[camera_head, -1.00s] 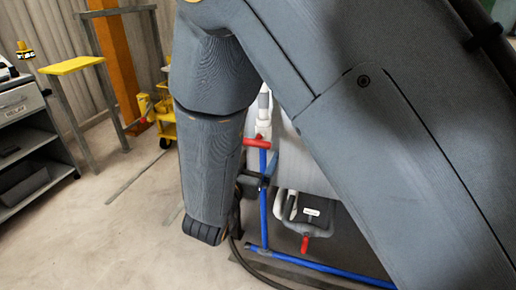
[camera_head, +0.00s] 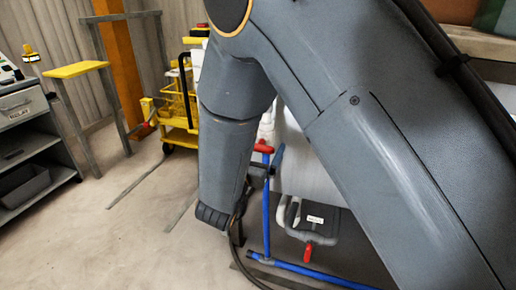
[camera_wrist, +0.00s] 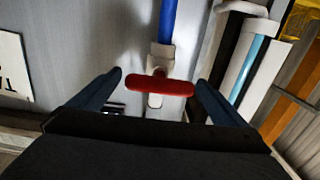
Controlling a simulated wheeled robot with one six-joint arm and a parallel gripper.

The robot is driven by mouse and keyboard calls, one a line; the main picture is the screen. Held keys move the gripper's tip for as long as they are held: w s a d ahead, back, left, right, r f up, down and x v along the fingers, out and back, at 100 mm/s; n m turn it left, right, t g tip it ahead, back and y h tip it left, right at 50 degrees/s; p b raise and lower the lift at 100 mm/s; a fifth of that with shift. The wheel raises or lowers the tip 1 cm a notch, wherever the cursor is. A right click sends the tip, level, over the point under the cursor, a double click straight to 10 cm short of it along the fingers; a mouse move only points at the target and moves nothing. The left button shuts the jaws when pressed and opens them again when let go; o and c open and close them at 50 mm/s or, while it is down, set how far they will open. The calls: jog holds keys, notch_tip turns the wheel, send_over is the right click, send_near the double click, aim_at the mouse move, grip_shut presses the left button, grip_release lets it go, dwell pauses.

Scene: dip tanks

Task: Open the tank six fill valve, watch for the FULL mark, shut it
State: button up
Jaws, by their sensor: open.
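A red valve handle (camera_wrist: 160,87) sits on a pale valve body on a blue pipe (camera_wrist: 168,22) in the wrist view. My gripper (camera_wrist: 160,80) is open, with one finger on each side of the red handle and a visible gap at both ends. In the head view the red handle (camera_head: 263,147) shows at the top of the upright blue pipe (camera_head: 266,200), with my gripper (camera_head: 272,165) close to it and partly hidden by my arm. A white tank (camera_head: 305,165) stands behind, largely covered by my arm. No FULL mark can be made out.
A second red handle (camera_head: 308,252) hangs low under the tank, near a small labelled grey fitting. A blue pipe (camera_head: 310,272) runs along the floor. A yellow cart (camera_head: 178,112), a yellow-topped stand (camera_head: 76,70) and a grey shelf unit (camera_head: 28,130) stand left.

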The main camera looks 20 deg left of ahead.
jog(key=c, duration=1)
jog(key=shift+c, duration=0.2)
jog(key=shift+p, duration=0.35)
jog(key=n+p, duration=0.3)
jog(key=p, duration=0.1)
jog(key=shift+r+n+p, duration=0.15)
jog(key=shift+n+p, duration=0.15)
jog(key=shift+p, duration=0.05)
jog(key=n+p, duration=0.5)
jog(key=shift+n, duration=0.3)
jog(key=n+p, duration=0.3)
jog(key=n, duration=0.1)
jog(key=shift+a, duration=0.1)
jog(key=shift+f+n+p, duration=0.15)
jog(key=shift+n+p, duration=0.45)
jog(key=shift+n, duration=0.6)
jog(key=shift+f+n+p, duration=0.1)
jog(key=shift+n+p, duration=0.5)
jog(key=shift+n, duration=0.6)
